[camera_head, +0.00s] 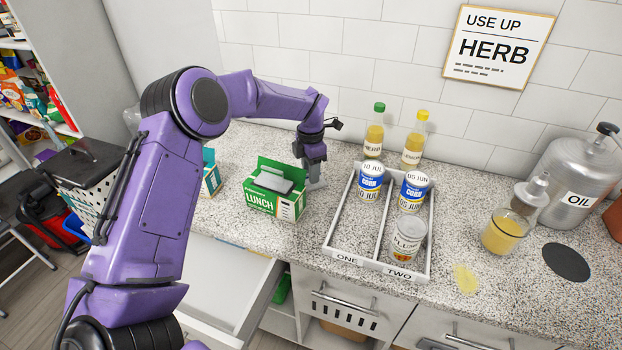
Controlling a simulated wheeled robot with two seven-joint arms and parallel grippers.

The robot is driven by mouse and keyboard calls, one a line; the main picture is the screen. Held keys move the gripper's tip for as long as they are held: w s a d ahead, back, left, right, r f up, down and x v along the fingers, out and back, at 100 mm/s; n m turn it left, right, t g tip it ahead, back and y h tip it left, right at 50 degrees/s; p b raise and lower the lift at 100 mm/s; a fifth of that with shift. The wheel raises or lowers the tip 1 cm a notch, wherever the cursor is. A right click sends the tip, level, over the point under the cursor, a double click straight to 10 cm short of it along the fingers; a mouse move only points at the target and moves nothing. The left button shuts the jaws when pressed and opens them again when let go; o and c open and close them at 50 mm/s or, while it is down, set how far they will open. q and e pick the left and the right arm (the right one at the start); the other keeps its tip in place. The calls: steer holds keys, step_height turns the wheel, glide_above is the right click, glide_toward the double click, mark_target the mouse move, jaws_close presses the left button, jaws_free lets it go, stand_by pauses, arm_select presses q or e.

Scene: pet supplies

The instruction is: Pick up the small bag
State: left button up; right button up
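My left gripper (314,178) points down at the counter, just behind and right of a green LUNCH box (262,199). Its fingers are small and partly shaded, so I cannot tell whether they are open or shut or hold anything. The LUNCH box stands open with its green flap raised, and a pale grey piece shows at its top; I cannot tell whether this is a bag. No small bag is clearly recognisable. My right gripper is not in view.
A white two-lane tray (341,244) marked ONE and TWO holds cans and stands right of the box. Two bottles (374,139) stand behind it. A jug (502,234) and a steel OIL can (577,182) are further right. A drawer (222,279) is open below.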

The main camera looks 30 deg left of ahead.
arm_select(q)
steer(key=shift+w+f, duration=0.1)
steer(key=shift+f, duration=0.8)
jaws_close()
